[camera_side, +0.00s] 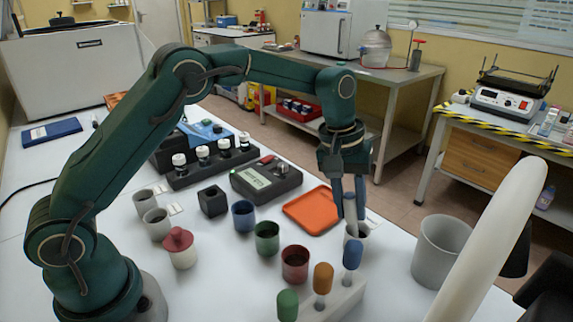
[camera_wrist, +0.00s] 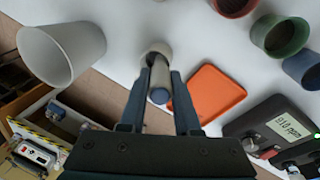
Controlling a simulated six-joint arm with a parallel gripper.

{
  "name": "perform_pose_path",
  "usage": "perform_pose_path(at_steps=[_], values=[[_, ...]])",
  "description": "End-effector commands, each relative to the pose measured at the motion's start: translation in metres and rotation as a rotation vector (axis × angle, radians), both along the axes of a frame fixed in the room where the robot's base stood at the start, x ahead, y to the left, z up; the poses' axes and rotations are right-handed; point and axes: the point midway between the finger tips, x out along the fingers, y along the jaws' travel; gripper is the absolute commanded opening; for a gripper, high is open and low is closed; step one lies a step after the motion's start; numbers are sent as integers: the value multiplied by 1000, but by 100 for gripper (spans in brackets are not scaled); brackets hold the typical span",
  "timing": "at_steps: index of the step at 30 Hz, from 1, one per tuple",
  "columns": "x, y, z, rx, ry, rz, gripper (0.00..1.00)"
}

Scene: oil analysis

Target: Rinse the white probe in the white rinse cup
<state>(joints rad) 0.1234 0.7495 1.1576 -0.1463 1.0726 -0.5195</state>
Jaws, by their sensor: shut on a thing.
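My gripper (camera_side: 349,200) points down and is shut on the white probe (camera_side: 350,213), which has a grey-blue upper end. The probe stands near upright with its lower end at the small white rinse cup (camera_side: 362,231). The gripper is above the cup. In the wrist view the probe (camera_wrist: 160,80) lies between the two fingers (camera_wrist: 158,98), and the rinse cup (camera_wrist: 155,48) shows behind its far end. The tip is hidden; it looks to be inside the cup's mouth, but I cannot tell how deep.
A rack (camera_side: 335,300) with green, orange and blue probes stands in front. Red (camera_side: 295,264), green (camera_side: 267,239) and blue (camera_side: 244,216) cups stand left. A large grey-white container (camera_side: 437,252) is right. An orange tray (camera_side: 309,208) and meter (camera_side: 266,180) lie behind.

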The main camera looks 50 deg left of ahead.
Motion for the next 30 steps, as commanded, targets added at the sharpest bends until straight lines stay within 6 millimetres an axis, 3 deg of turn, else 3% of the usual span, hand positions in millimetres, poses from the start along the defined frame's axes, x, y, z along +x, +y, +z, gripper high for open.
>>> perform_pose_path(at_steps=[8, 30], values=[[0, 0, 3, 0, -1, 0, 0], [1, 0, 52, -1, -3, -1, 0]])
